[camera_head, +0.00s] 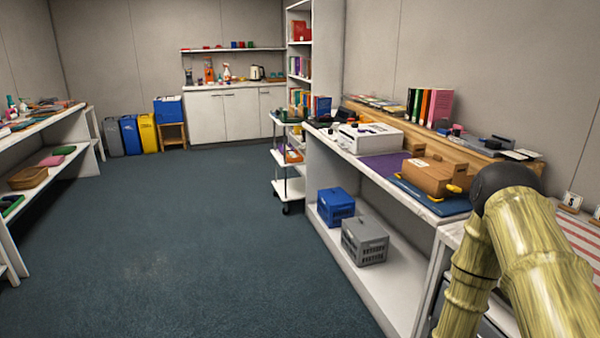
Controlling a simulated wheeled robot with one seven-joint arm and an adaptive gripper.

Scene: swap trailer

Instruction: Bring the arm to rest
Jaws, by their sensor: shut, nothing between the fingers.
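Part of my arm shows at the lower right, with pale yellow, bamboo-like links and a dark rounded joint. It is bent and stands in front of the right-hand workbench (385,268). I cannot make out my gripper or its fingers in this view. A brown box (432,176) with yellow parts sits on a blue mat (408,189) on the bench, just left of the dark joint. The arm hides part of the bench behind it.
A white machine (368,138), upright books (438,106) and small items crowd the bench. Blue (335,206) and grey (365,241) crates stand on its lower shelf. A white cart (289,182) stands beyond. The floor (190,240) is clear at centre.

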